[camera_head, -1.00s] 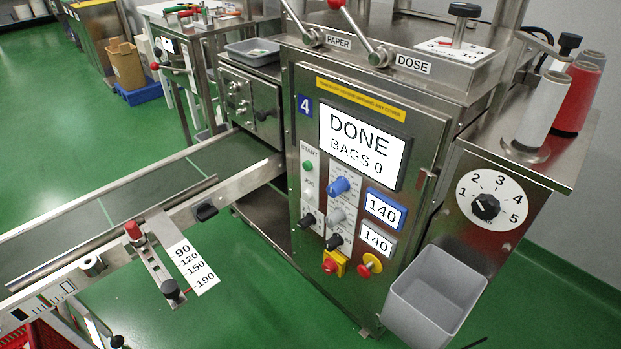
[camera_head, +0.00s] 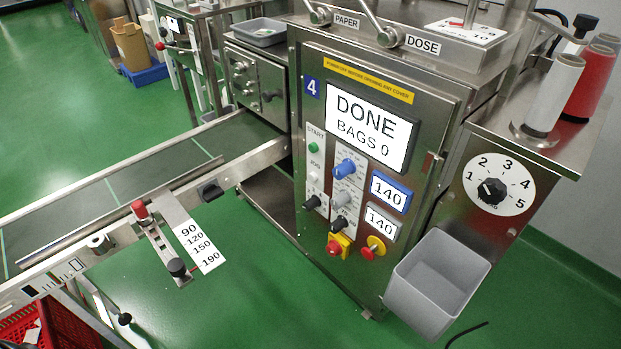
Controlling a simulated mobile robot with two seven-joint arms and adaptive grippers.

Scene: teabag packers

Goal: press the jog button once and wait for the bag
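The packer's steel front panel (camera_head: 395,80) faces me. Its screen (camera_head: 357,120) reads DONE, BAGS 0. The white jog button (camera_head: 314,178) sits on the left strip of the panel, below the green start button (camera_head: 313,148). Nothing covers it and nothing touches it. The conveyor (camera_head: 130,180) runs out to the left of the machine, and no bag shows on its visible part. Neither of my grippers is in view.
A grey bin (camera_head: 440,280) hangs at the panel's lower right. A red emergency button (camera_head: 334,247) is low on the panel. The guide with the red knob (camera_head: 140,209) juts from the conveyor's near side. A red crate (camera_head: 60,325) is at lower left. Green floor lies open between.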

